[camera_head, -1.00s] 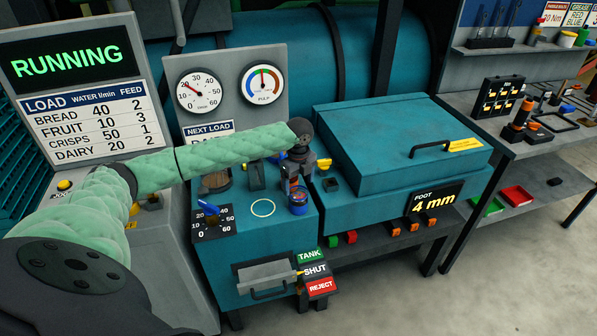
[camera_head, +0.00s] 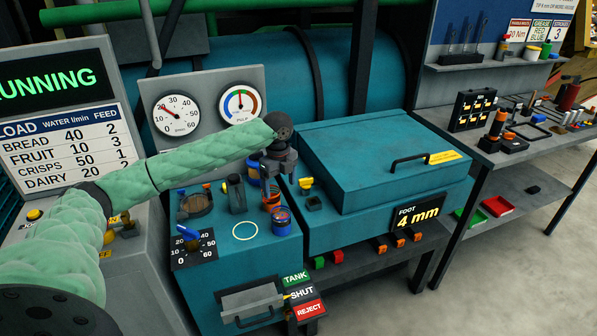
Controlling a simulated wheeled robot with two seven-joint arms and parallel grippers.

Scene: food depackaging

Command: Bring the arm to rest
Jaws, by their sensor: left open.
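My left arm, in a green padded sleeve, comes in from the left across the teal machine's control top (camera_head: 207,262). My left gripper (camera_head: 279,172) points down at its end, open, above the back right of that top. I see no object held between the fingers. My right gripper is not in view.
A lidded teal box (camera_head: 370,160) with a black handle stands right of the gripper. Two gauges on a grey panel (camera_head: 208,85) rise behind my arm. A sign board (camera_head: 68,130) stands left. A tool bench (camera_head: 520,190) is at right. A drawer handle (camera_head: 258,318) sticks out in front.

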